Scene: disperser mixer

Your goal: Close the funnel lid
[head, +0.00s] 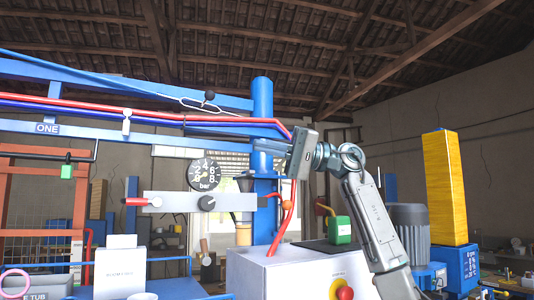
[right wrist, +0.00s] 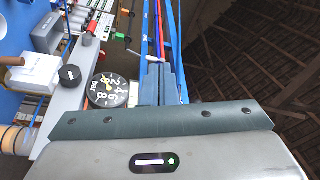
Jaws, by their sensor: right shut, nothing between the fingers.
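My right gripper (head: 284,147) is raised beside the blue column, at the right end of the red and blue hoses. In the right wrist view its two fingers (right wrist: 161,84) are together, with nothing between them. A tan cylindrical part with a dark rim (head: 244,232) stands left of the column, below the gripper; I cannot tell whether it is the funnel. No lid can be made out clearly in either view. My left gripper is not in view.
A blue column (head: 263,105) carries a beam with red and blue hoses. A pressure gauge (head: 204,173) hangs above a grey knob panel (head: 170,203). A white cabinet (head: 270,275) with a red button (head: 344,293) stands below. A yellow column (head: 446,188) rises at the right.

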